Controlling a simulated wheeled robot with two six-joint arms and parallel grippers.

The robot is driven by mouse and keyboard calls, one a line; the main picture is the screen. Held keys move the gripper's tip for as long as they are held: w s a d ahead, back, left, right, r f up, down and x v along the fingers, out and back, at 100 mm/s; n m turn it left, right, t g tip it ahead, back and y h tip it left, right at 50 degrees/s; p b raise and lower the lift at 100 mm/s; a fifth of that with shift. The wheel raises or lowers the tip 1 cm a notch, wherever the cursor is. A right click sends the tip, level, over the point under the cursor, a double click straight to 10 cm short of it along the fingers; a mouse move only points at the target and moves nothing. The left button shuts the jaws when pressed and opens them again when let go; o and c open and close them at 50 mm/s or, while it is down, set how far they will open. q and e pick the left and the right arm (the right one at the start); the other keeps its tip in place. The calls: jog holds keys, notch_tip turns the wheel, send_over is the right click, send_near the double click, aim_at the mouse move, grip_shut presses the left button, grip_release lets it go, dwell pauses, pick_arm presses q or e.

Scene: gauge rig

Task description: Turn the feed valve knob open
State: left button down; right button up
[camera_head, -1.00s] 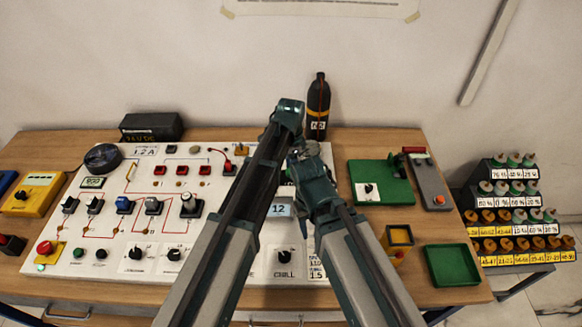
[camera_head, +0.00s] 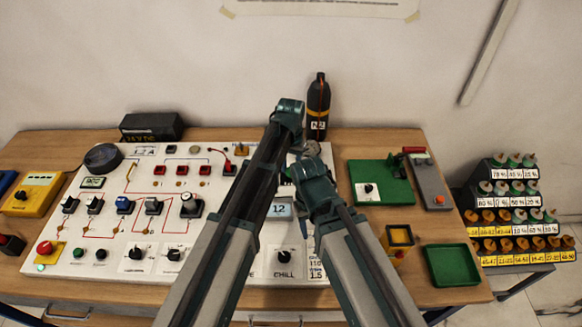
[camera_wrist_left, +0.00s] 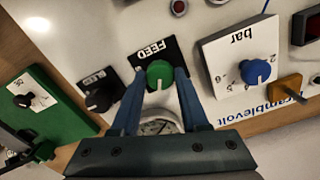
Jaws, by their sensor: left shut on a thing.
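The feed valve knob (camera_wrist_left: 159,75) is green with a white pointer mark, on a black plate lettered FEED. In the left wrist view my left gripper (camera_wrist_left: 160,78) has its blue fingers on both sides of this knob and is shut on it. The pointer mark faces the gripper body. In the head view my two arms cover that part of the white panel (camera_head: 100,262), so the knob and the left fingertips cannot be made out.
A black knob (camera_wrist_left: 101,94) sits beside the feed knob, and a blue knob (camera_wrist_left: 255,72) on a plate marked bar is on its other side. A round gauge (camera_wrist_left: 158,126) lies partly behind my gripper. A green board (camera_head: 381,186) and a black bottle (camera_head: 318,105) stand nearby.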

aim_at(291, 171)
pick_arm(q)
jog(key=n, duration=0.5)
jog(key=shift+n, duration=0.3)
dwell(0.4)
jog(key=shift+c, duration=2)
grip_release()
jog(key=shift+r, duration=0.1)
pick_arm(e)
jog(key=shift+r, duration=0.1)
pick_arm(q)
notch_tip(291, 171, up, 14)
jog(key=p, duration=1.3)
jog(key=shift+f+p, duration=0.2)
jog(key=shift+p, duration=0.2)
pick_arm(e)
notch_tip(291, 171, up, 14)
jog(key=shift+f, duration=0.2)
